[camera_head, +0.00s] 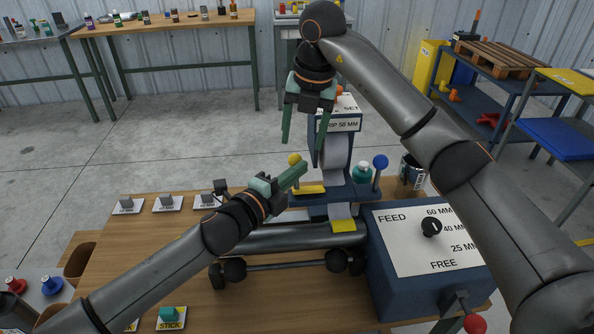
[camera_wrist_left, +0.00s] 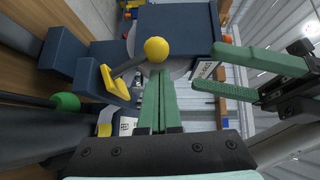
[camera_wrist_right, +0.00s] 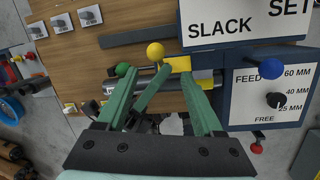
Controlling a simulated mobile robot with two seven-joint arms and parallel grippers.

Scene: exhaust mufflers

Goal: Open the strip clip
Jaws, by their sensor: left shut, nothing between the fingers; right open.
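The strip clip, as I read it, is a yellow bar (camera_head: 310,189) on the blue press-like stand, with a lever ending in a yellow ball (camera_head: 294,158). In the left wrist view the ball (camera_wrist_left: 156,49) is just past my left fingertips, with the yellow clip part (camera_wrist_left: 113,82) to its left. My left gripper (camera_head: 302,168) is shut and empty, beside the ball; contact cannot be told. My right gripper (camera_head: 301,152) is open, pointing down above the clip. In the right wrist view the ball (camera_wrist_right: 155,51) and yellow bar (camera_wrist_right: 178,64) lie beyond its spread fingers.
A pale strip (camera_head: 336,158) runs down the stand. A blue feed box (camera_head: 410,285) with a black dial (camera_head: 431,227) stands at right. A grey tube (camera_head: 300,238) lies in front.

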